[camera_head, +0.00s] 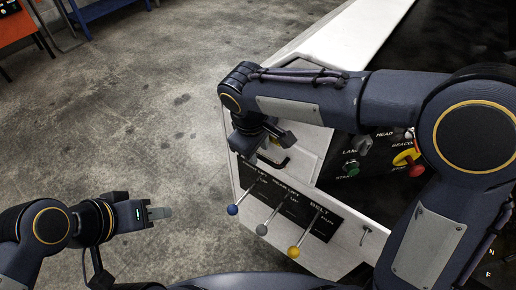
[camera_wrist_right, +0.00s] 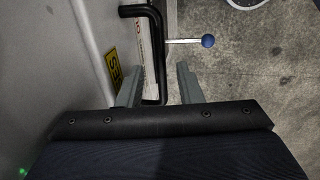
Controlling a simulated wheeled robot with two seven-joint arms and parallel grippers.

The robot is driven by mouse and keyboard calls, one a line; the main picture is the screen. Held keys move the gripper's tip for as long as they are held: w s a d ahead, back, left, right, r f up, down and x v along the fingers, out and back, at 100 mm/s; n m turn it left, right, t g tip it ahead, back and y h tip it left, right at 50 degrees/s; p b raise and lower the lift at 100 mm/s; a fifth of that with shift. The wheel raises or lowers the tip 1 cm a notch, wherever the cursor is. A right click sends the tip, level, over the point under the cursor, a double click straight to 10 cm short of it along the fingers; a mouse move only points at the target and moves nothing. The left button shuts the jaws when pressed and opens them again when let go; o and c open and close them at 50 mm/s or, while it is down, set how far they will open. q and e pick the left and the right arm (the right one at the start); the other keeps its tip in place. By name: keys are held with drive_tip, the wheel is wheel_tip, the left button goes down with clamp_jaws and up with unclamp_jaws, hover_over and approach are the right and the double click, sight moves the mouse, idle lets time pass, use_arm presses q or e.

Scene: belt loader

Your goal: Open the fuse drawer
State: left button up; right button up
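The black bar handle (camera_wrist_right: 153,40) of the fuse drawer runs up the middle of the right wrist view, beside a yellow label (camera_wrist_right: 111,69) on a grey front. In the head view part of the handle (camera_head: 283,163) shows below my right gripper (camera_head: 272,143). The right gripper's two fingers (camera_wrist_right: 158,84) are spread, with the handle's lower end between them, closer to the left finger. I see no clear contact. Whether the drawer stands out from the panel is hard to tell. My left gripper (camera_head: 160,212) is away at the lower left, empty; its finger gap is unclear.
Levers with blue (camera_head: 232,210), grey (camera_head: 262,230) and yellow (camera_head: 294,252) knobs stand below the handle. A dark switch panel (camera_head: 385,155) lies right. Concrete floor is open on the left.

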drive_tip(key=shift+f, duration=0.35)
clamp_jaws()
